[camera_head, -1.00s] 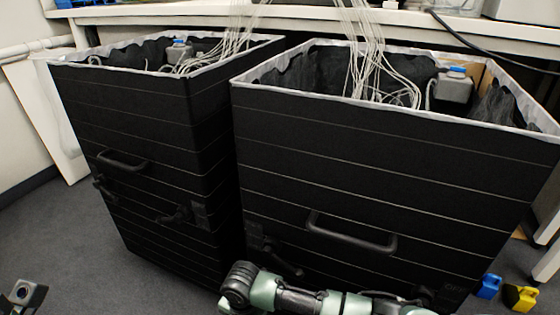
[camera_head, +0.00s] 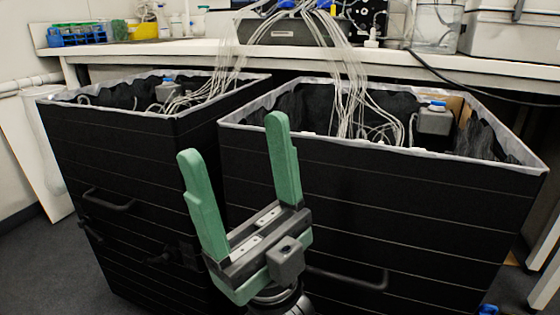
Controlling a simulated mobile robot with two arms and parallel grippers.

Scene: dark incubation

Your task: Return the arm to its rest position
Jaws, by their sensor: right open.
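My right gripper (camera_head: 235,145) stands upright in the middle of the head view, its two green fingers wide apart and pointing up. Nothing is between the fingers. It is in front of the two black boxes and covers part of the right box's (camera_head: 400,210) front and the left box's (camera_head: 130,160) right side. I cannot tell how far it is from the boxes. My left gripper does not show.
Bundles of white tubes (camera_head: 345,80) hang from the bench (camera_head: 180,48) into both open-topped boxes. A grey bottle with a blue cap (camera_head: 434,119) is inside the right box. Some grey floor (camera_head: 40,260) is clear at the left.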

